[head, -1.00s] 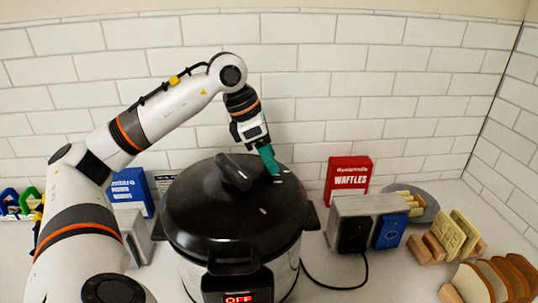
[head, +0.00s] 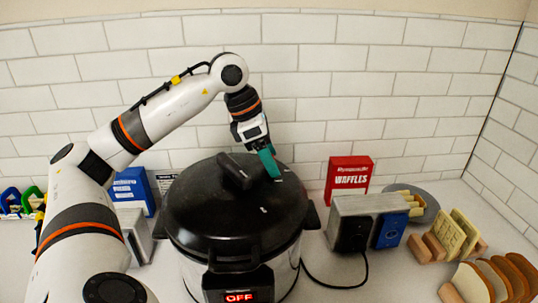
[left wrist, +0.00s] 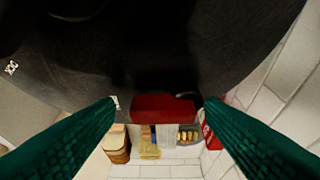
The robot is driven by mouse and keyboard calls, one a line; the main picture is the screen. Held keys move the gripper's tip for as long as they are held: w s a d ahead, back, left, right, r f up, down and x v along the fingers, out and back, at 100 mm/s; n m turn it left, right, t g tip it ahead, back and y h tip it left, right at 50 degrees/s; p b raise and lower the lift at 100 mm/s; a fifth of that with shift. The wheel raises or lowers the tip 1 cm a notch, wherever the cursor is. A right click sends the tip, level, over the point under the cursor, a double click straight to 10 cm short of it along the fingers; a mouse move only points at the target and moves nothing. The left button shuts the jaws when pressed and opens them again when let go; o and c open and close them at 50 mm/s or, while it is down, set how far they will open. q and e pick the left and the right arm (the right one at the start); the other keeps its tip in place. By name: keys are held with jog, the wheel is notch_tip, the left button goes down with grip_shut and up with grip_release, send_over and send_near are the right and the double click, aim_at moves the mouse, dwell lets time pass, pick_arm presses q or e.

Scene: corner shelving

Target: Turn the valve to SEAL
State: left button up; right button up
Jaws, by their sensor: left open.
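The black-lidded cooker (head: 220,215) stands in the middle of the head view, with a black lid handle (head: 238,172). My left gripper (head: 270,163) points down at the right rear of the lid, its green fingertips at or just above it. In the left wrist view its two fingers (left wrist: 158,103) are apart, with a dark red bar (left wrist: 165,106) between them. This bar looks like the valve; contact cannot be told. The valve is hidden in the head view. Small white marks show on the lid, too small to read. My right gripper is not in view.
A red waffles box (head: 348,181) and a toaster (head: 352,222) stand right of the cooker. A plate (head: 425,205) and bread racks (head: 440,245) are further right. A blue box (head: 132,190) stands left, behind my arm. The tiled wall is close behind.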

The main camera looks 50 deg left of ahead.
pick_arm(q)
jog(key=p+v, duration=0.1)
jog(key=v, duration=1.1)
dwell(0.4)
